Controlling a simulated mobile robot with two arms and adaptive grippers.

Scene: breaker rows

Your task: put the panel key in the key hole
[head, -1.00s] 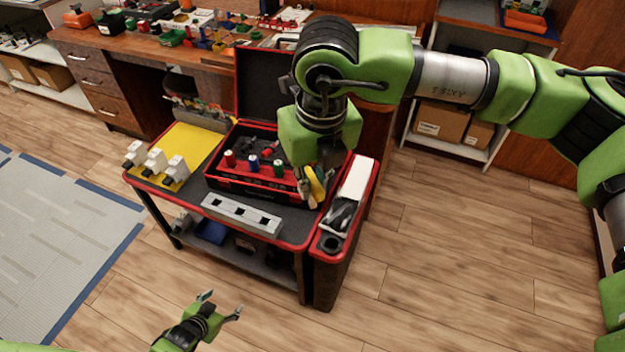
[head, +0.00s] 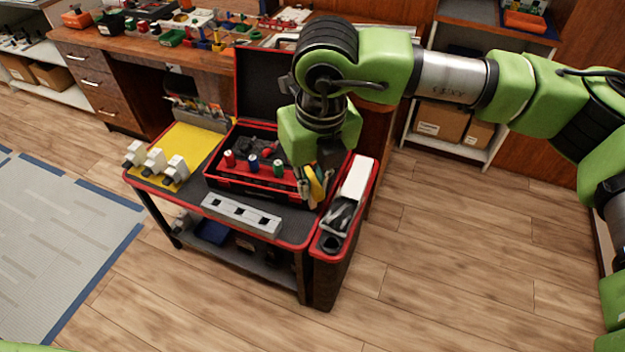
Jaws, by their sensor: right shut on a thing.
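My right gripper (head: 314,190) points down over the right end of the cart. It is shut on a yellow thing (head: 316,186), which may be the panel key; its shape is mostly hidden by the fingers. A grey block (head: 240,214) with several dark square holes lies along the cart's front edge, left of this gripper. I cannot make out which opening is the key hole. My left gripper is out of view.
An open red-and-black toolbox (head: 240,187) with red, blue and green handles stands behind the block. White breakers (head: 155,160) stand by a yellow mat (head: 195,145) at left. A side bin (head: 331,243) holds a white box (head: 357,178). Floor at right is clear.

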